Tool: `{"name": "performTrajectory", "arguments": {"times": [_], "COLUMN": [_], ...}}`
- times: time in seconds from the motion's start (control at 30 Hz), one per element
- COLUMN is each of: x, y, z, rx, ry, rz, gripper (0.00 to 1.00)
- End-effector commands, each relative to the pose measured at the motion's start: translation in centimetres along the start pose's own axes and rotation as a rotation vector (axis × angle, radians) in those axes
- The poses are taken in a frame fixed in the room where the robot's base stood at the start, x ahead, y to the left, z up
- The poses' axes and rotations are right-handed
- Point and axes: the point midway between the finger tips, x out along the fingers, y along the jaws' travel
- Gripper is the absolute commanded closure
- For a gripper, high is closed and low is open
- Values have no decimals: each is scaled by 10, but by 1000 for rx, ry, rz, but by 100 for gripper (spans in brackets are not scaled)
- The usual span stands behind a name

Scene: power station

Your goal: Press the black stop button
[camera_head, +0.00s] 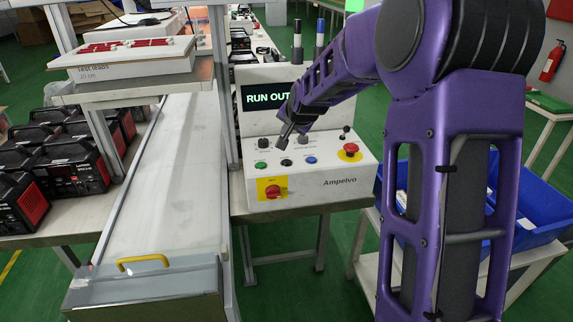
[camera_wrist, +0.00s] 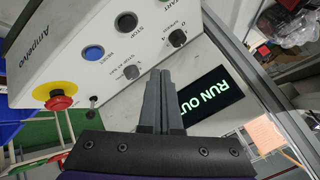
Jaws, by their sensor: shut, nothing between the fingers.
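The black stop button (camera_head: 286,162) sits on the sloped top of the white Ampelvo control box (camera_head: 335,185), between the green button (camera_head: 261,166) and the blue button (camera_head: 310,160). In the wrist view the gripper (camera_wrist: 160,74) appears apart from the stop button. Their exact height above the panel is unclear.
A red emergency button (camera_head: 350,149) on yellow stands right of the row; a red rotary switch (camera_head: 273,191) is on the box's front. A screen (camera_head: 267,95) reading RUN OUT rises behind the panel. A metal post (camera_head: 220,90) stands left of the box.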

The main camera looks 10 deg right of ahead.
Motion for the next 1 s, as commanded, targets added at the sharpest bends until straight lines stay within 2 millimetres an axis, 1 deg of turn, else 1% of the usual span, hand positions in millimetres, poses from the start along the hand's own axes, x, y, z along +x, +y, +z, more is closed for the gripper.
{"name": "performTrajectory", "arguments": {"times": [0.03,0.2,0.43,0.57,1.0], "x": [8,25,44,48,47], "y": [6,19,32,35,35], "z": [6,19,32,35,34], "rx": [0,-2,-1,-1,-1], "ry": [-1,-2,-1,0,0], "rz": [1,1,1,0,0], "gripper": [100,100,100,100,100]}}
